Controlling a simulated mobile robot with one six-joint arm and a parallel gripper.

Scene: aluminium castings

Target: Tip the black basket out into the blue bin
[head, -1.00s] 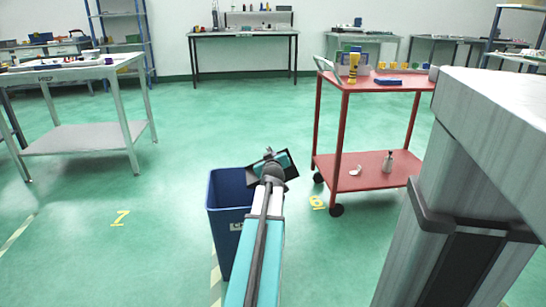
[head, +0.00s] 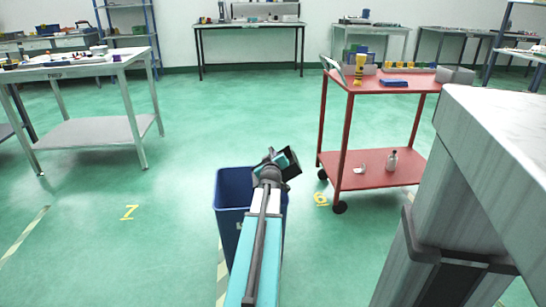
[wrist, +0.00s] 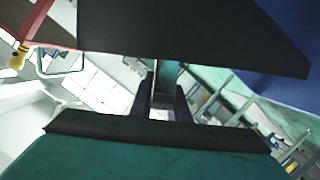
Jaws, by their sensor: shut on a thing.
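The blue bin (head: 232,190) stands on the green floor in the middle of the head view, partly behind my arm. My gripper (head: 284,160) is over the bin's right side, above the rim. It is shut on the black basket (head: 293,163), which shows only as a small dark tilted shape beyond the gripper. In the wrist view the basket's black wall (wrist: 190,28) fills the top, close to the fingers (wrist: 162,95). The bin's blue side (wrist: 290,40) shows at the upper right there. The basket's inside and contents are hidden.
A red cart (head: 375,160) with items on both shelves stands just right of the bin. A grey bench (head: 85,65) is at the left and a pale worktop (head: 500,130) close on the right. The floor left of the bin is clear.

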